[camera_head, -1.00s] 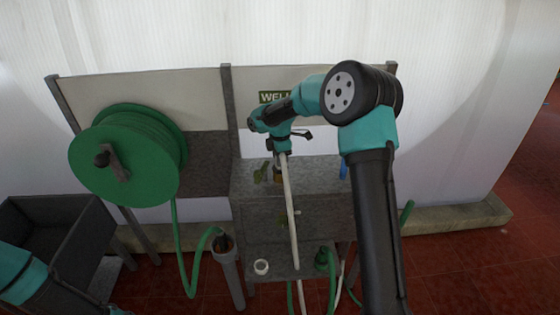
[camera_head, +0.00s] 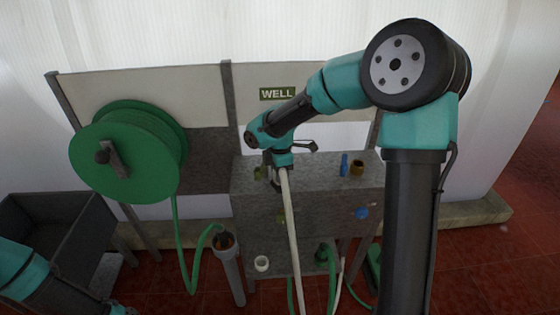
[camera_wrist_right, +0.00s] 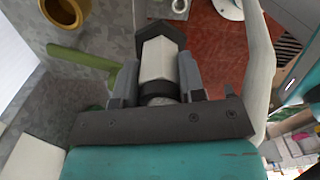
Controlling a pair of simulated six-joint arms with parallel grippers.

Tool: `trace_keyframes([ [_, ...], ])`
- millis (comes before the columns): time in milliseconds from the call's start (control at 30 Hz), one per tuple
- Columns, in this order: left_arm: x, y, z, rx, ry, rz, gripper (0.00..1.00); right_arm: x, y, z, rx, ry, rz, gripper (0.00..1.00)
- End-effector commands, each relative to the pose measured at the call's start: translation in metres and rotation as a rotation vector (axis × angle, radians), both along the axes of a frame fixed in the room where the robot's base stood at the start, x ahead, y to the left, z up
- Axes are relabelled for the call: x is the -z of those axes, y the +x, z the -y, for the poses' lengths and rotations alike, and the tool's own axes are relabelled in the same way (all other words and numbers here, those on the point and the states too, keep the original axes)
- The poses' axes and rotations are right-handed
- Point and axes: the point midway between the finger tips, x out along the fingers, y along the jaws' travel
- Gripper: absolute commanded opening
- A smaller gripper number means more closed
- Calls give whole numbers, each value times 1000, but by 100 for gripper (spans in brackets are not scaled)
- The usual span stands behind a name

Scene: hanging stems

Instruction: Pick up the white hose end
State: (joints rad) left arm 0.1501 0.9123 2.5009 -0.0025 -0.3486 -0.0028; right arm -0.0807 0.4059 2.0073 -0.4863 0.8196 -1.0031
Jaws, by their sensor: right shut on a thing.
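The white hose (camera_head: 291,225) hangs down in front of the grey bench from my right gripper (camera_head: 282,166). In the right wrist view, my right gripper (camera_wrist_right: 159,82) is shut on the white hose end (camera_wrist_right: 157,60), with one finger on each side. The end is a white piece with a dark, angular tip pointing away from the palm. The hose (camera_wrist_right: 259,70) also runs along the right of that view. The hose end is hard to make out in the head view. My left arm shows at the lower left, but its jaws cannot be seen.
The grey bench (camera_head: 330,190) carries a blue fitting (camera_head: 344,164) and a brass fitting (camera_head: 357,168). A WELL sign (camera_head: 277,94) is behind. A green hose reel (camera_head: 115,160) stands left. A grey tube (camera_head: 230,270) and a white cup (camera_head: 262,264) are below.

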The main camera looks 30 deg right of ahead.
Motion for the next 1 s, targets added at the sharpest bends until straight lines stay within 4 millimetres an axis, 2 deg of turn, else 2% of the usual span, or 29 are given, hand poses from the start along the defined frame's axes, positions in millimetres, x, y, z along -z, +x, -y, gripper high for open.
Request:
trace_keyframes([
  [100, 0, 0, 0, 0, 0, 0, 51, -2, -15, -8, -1, 0, 1, 13],
  [300, 0, 0, 0, 0, 0, 0, 51, -3, -24, -13, -1, 0, 1, 13],
  [833, 0, 0, 0, 0, 0, 0, 51, -3, -24, -12, 2, 0, 1, 13],
  [1000, 0, 0, 0, 0, 0, 0, 51, -5, -16, 3, 31, 1, 1, 13],
])
